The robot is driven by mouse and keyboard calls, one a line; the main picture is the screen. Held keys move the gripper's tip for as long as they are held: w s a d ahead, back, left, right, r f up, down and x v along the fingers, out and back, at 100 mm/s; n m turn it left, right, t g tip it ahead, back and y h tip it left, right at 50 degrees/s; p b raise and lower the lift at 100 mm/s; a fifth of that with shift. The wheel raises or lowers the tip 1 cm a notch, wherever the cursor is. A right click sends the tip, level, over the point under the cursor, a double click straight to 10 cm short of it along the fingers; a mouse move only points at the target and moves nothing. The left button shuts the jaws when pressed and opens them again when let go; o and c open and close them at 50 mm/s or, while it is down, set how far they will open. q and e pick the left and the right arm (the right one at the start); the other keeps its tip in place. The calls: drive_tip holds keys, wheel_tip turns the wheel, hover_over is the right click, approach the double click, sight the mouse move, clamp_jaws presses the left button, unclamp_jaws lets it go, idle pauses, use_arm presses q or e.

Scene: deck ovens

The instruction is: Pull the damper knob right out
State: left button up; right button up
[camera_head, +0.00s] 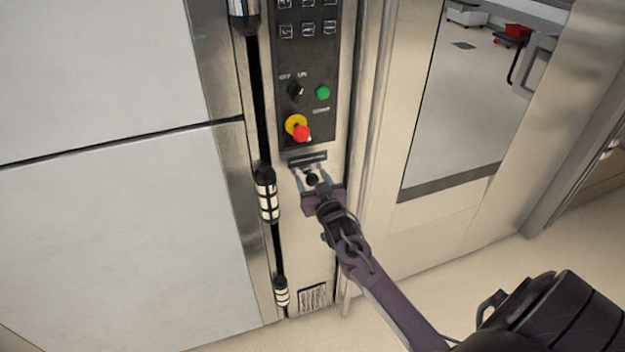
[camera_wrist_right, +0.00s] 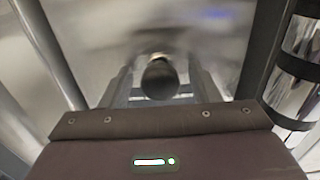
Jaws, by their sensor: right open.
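The damper knob (camera_head: 312,179) is a small round black knob on the steel panel, just below a dark slot plate. In the right wrist view the black knob (camera_wrist_right: 160,77) sits in the middle, between the two fingers. My right gripper (camera_head: 311,174) is open, with one finger on each side of the knob. A gap shows between the knob and each finger in the wrist view. The shaft behind the knob is mostly hidden. My left gripper is not in view.
Above the knob is a black control panel (camera_head: 308,70) with a red and yellow emergency button (camera_head: 299,128), a green button (camera_head: 323,93) and a black switch (camera_head: 295,90). Black-and-chrome hinges (camera_head: 267,195) run down the left. A door with a large pane (camera_head: 465,90) stands right.

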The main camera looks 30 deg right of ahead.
sight(314, 183)
drive_tip(key=shift+c, duration=0.5)
clamp_jaws()
drive_tip(key=shift+s+a+p, duration=0.1)
drive_tip(key=shift+s+p, duration=0.15)
drive_tip(key=shift+p, duration=0.05)
drive_tip(key=p+v, duration=0.2)
drive_tip(key=v, duration=0.2)
drive_tip(key=shift+s+r+p, duration=0.1)
drive_tip(key=shift+p, duration=0.3)
drive_tip(key=shift+s, duration=0.3)
drive_tip(key=shift+f, duration=0.25)
drive_tip(key=shift+c, duration=1.4)
unclamp_jaws()
drive_tip(key=o, duration=0.4)
drive_tip(key=shift+r, duration=0.15)
